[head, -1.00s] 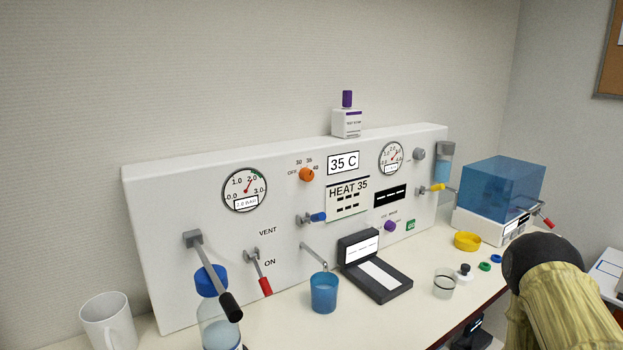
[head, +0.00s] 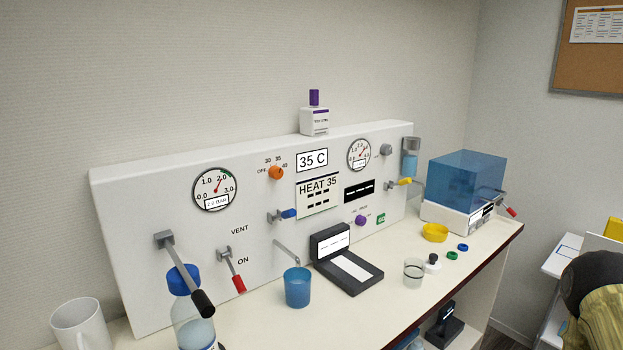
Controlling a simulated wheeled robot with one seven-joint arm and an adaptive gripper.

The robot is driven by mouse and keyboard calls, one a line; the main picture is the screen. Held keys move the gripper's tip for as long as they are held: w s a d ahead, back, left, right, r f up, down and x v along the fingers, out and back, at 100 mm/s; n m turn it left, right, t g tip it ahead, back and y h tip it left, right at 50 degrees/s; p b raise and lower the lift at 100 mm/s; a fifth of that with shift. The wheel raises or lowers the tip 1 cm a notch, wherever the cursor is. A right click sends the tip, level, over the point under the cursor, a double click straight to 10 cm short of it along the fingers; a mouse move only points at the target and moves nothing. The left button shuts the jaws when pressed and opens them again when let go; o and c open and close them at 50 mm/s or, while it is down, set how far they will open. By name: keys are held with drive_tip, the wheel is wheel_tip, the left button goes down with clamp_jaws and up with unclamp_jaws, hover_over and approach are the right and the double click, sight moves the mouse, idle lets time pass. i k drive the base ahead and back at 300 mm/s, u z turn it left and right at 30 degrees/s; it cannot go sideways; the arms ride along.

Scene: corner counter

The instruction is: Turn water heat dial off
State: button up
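The orange heat dial (head: 276,172) sits on the upper part of the white panel (head: 130,240), with the marks OFF, 30, 35 and 40 around it. Its exact pointer setting is too small to read. The display (head: 312,160) to its right reads 35 C, and a label (head: 318,194) below reads HEAT 35. My gripper cannot be made out.
A blue cup (head: 297,287), a black case (head: 350,270) and a bottle (head: 193,325) with a lever in front of it stand before the panel. A white mug (head: 80,325) is at left. A blue-covered device (head: 466,185) is at right. The space before the dial is free.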

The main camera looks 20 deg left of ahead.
sight(275, 173)
drive_tip(key=k, duration=0.2)
drive_tip(key=u, duration=0.75)
